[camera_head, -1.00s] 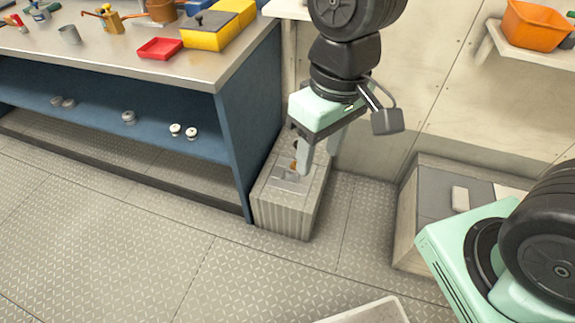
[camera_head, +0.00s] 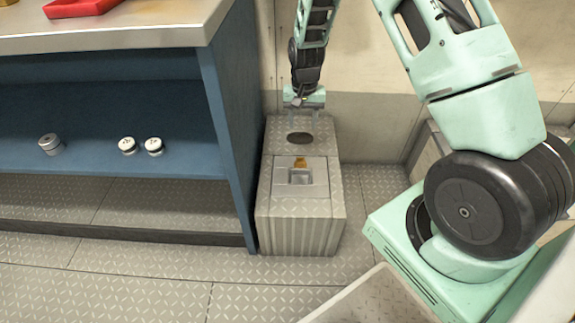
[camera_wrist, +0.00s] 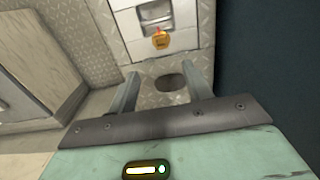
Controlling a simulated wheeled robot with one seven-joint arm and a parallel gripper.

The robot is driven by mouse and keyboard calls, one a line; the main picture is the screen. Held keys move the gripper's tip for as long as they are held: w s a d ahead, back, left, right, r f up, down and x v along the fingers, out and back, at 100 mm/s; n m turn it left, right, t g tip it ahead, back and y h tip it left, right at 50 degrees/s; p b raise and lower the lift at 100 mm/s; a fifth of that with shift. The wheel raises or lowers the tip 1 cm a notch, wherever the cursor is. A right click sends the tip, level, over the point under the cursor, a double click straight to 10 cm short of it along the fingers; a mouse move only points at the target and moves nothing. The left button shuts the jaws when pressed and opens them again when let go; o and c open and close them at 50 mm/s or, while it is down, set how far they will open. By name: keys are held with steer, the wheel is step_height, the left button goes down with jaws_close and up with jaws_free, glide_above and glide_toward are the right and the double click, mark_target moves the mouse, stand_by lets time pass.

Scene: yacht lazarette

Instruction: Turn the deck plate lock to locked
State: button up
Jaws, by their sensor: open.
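The deck plate box (camera_head: 300,225) stands on the floor beside the blue bench, with a diamond-pattern top. A paler plate (camera_head: 317,180) in its top has a square recess (camera_head: 299,177) and a small orange-brass lock piece (camera_head: 300,163) at the recess's far edge. The lock piece also shows in the wrist view (camera_wrist: 160,41), with a reddish tip. My gripper (camera_head: 304,108) is at the far end of the box, beyond a dark oval hole (camera_head: 299,138). In the wrist view my gripper (camera_wrist: 163,75) is open and empty, its fingers apart on either side of the hole, the lock piece beyond them.
The blue bench (camera_head: 228,130) rises close on the left of the box, with several round pieces (camera_head: 128,146) on its lower shelf. A wall stands behind. Floor (camera_head: 130,275) in front is clear; a pale tray edge (camera_head: 350,290) shows at the bottom.

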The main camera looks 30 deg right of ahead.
mark_target(300, 163)
step_height(300, 163, down, 17)
steer(key=b, duration=0.5)
steer(key=shift+f+b, duration=0.2)
steer(key=shift+b, duration=0.2)
steer(key=c, duration=1)
